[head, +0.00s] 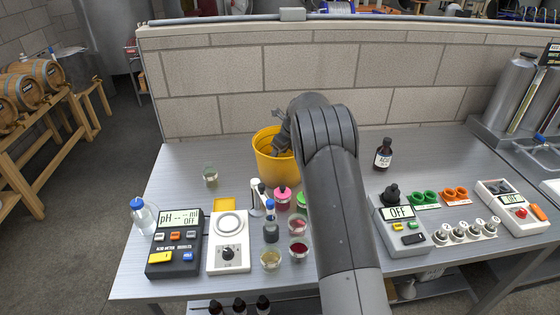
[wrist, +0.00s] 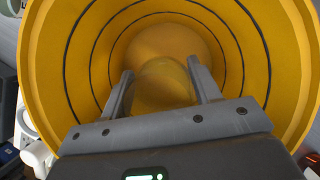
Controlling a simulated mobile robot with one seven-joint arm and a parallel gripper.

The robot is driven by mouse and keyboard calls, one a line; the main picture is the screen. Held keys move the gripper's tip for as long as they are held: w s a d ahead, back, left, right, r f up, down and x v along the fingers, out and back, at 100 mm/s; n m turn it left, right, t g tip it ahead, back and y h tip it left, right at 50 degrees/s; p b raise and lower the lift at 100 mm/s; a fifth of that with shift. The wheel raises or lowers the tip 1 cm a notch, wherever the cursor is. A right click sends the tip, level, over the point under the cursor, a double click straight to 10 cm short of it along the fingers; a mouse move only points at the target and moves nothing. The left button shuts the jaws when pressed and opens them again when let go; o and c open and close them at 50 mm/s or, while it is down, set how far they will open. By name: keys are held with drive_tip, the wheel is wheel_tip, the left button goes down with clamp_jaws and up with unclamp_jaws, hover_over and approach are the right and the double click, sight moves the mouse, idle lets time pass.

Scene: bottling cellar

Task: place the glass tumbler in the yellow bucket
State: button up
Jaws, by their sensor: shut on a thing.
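The yellow bucket (head: 268,168) stands on the grey bench near the wall, and its inside fills most of the wrist view (wrist: 250,45). My gripper (wrist: 160,78) reaches into the bucket mouth from above, its two fingers apart with a clear, rounded glass tumbler (wrist: 162,85) between them. The tumbler is transparent and tinted yellow by the bucket behind it. Whether it touches the bucket floor cannot be told. In the head view my arm and the bucket wall hide the fingertips and the tumbler.
A small glass vessel (head: 210,176) stands left of the bucket. A pH meter (head: 175,244), a white stirrer (head: 229,242) and several small vessels stand in front. A dark bottle (head: 383,153) stands right of my arm. The block wall (head: 220,80) rises close behind.

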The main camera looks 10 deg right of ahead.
drive_tip(key=shift+f, duration=2.25)
drive_tip(key=shift+f, duration=0.15)
drive_tip(key=o, duration=1)
drive_tip(key=shift+o, duration=0.2)
